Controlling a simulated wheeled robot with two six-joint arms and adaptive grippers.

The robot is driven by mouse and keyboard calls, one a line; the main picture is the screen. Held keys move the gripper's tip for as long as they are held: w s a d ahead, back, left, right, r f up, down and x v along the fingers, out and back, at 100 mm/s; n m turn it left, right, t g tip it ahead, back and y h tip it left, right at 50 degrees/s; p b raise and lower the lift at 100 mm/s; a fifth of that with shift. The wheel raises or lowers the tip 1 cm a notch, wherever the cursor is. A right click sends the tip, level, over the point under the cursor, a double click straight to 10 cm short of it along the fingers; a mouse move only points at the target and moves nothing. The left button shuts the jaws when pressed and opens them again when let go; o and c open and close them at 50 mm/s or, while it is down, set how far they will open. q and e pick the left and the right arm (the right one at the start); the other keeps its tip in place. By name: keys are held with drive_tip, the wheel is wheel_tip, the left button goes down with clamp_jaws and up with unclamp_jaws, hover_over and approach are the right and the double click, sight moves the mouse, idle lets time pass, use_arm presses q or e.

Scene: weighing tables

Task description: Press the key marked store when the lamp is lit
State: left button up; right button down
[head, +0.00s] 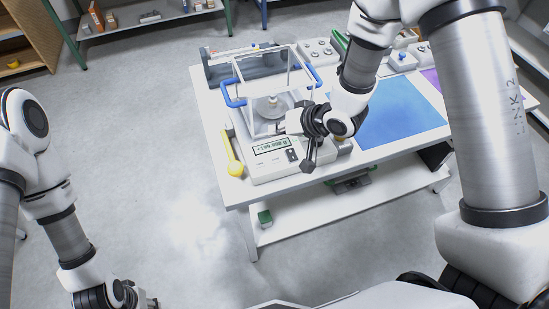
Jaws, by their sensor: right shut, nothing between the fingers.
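A white weighing balance (262,172) with a clear draft shield (262,75) and blue handles stands on the white table. Its front panel carries a lit greenish display (271,146) and a dark key patch (292,155). The key markings and any lamp are too small to read. My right gripper (308,167) is shut and empty, its dark fingertips pointing down by the right front corner of the balance, right of the keys. Whether it touches the balance I cannot tell. My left gripper (150,303) shows partly at the bottom edge, away from the table; its jaws are unclear.
A yellow tool (233,155) lies left of the balance. A blue mat (400,115) covers the table to the right. A white box with weights or knobs (317,50) stands behind. A lower shelf (300,223) holds a small green box (265,217). The floor at left is clear.

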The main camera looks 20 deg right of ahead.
drive_tip(key=b, duration=0.7)
hover_over(278, 160)
wheel_tip(278, 160, down, 7)
drive_tip(key=shift+r, duration=0.1)
wheel_tip(278, 160, down, 2)
drive_tip(key=shift+f+b, duration=0.1)
drive_tip(key=shift+b, duration=0.55)
drive_tip(key=shift+f, duration=0.35)
drive_tip(key=shift+f, duration=0.4)
idle(0.7)
drive_tip(key=shift+r+p, duration=0.75)
drive_tip(key=shift+r, duration=0.1)
